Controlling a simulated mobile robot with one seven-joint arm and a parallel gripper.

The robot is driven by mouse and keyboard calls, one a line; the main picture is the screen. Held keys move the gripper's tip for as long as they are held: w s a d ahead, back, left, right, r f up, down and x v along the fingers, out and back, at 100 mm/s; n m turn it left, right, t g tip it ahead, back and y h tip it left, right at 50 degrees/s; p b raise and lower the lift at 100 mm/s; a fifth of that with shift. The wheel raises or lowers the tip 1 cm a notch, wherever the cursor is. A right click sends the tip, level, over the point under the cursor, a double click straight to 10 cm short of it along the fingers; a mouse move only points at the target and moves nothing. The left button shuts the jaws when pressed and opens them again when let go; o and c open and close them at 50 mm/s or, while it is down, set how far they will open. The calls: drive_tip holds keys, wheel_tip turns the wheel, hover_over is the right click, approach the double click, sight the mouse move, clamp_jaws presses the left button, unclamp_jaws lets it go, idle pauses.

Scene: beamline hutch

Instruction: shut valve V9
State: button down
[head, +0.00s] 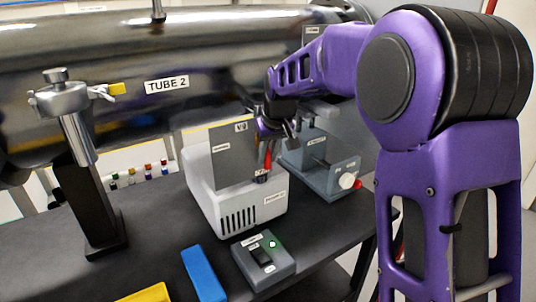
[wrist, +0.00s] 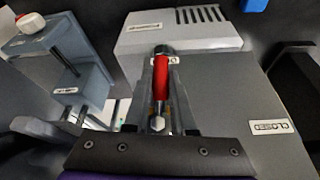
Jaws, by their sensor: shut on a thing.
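Valve V9 is a grey panel (head: 232,165) on the front of a white box, with a V9 tag at its top. Its red lever (head: 267,160) points down toward a small, partly hidden label. In the wrist view, the red lever (wrist: 163,82) runs from a metal pivot toward the white box's vented end. A CLOSED label (wrist: 270,127) sits on the panel to one side, away from the lever's tip. My gripper (wrist: 163,100) has a finger on each side of the lever and is shut on it. In the head view my gripper (head: 268,135) partly hides the pivot.
A grey unit with a white knob (head: 347,181) stands right of the valve. A switch box (head: 263,261) with a green light sits in front. A blue block (head: 204,273) lies beside it. The TUBE 2 pipe (head: 165,84) runs behind, with a clamp post (head: 85,190) at left.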

drive_tip(key=shift+r, duration=0.1)
drive_tip(key=shift+s+a+r+m+g+y+p, duration=0.55)
drive_tip(key=shift+g+y+p, duration=0.6)
drive_tip(key=shift+y, duration=1.35)
drive_tip(key=shift+s+a+r+m+g+y+p, duration=0.2)
drive_tip(key=shift+a+r+m+g+y+p, duration=0.55)
drive_tip(key=shift+g+y, duration=1.2)
drive_tip(key=shift+s+a+r+m+g+y+p, duration=0.45)
drive_tip(key=shift+r+m+g+y+p, duration=0.45)
drive_tip(key=shift+y, duration=2.15)
drive_tip(key=c, duration=0.8)
unclamp_jaws()
drive_tip(key=shift+o, duration=0.2)
drive_tip(key=shift+f, duration=0.1)
drive_tip(key=v, duration=1.7)
drive_tip(key=shift+s+d, duration=0.15)
drive_tip(key=shift+d, duration=0.1)
